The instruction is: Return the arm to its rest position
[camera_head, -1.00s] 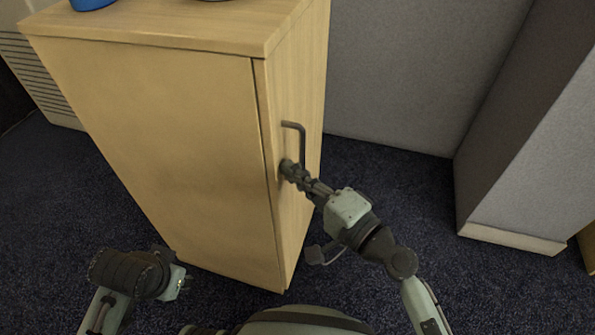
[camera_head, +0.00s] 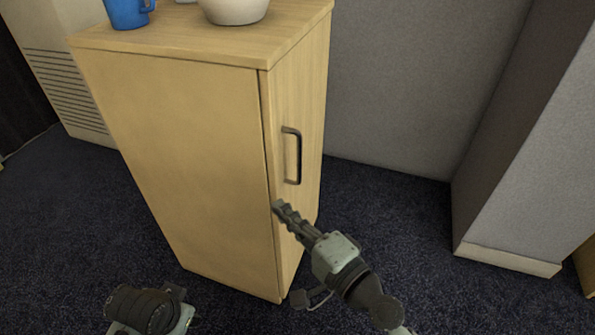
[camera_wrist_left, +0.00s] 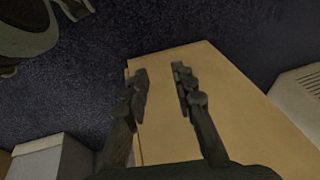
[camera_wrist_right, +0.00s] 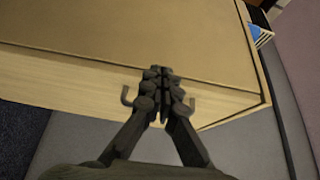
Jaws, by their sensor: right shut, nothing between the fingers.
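My right gripper (camera_head: 283,208) is shut and empty, in front of the wooden cabinet's handle side and below the dark handle (camera_head: 292,156). It does not hold the handle. In the right wrist view its fingers (camera_wrist_right: 158,74) meet, with parts of the handle (camera_wrist_right: 127,97) showing on both sides behind them. My left arm's wrist (camera_head: 145,310) shows at the bottom left of the head view, its fingers not visible there. In the left wrist view the left gripper (camera_wrist_left: 160,75) has its fingers apart and empty, with the cabinet behind them.
The wooden cabinet (camera_head: 190,150) stands close in front, its door closed. A blue mug (camera_head: 125,12) and a white bowl (camera_head: 235,8) stand on its top. A grey partition (camera_head: 400,90) is behind, and a grey block (camera_head: 525,170) is at the right. Dark carpet (camera_head: 390,230) is clear between.

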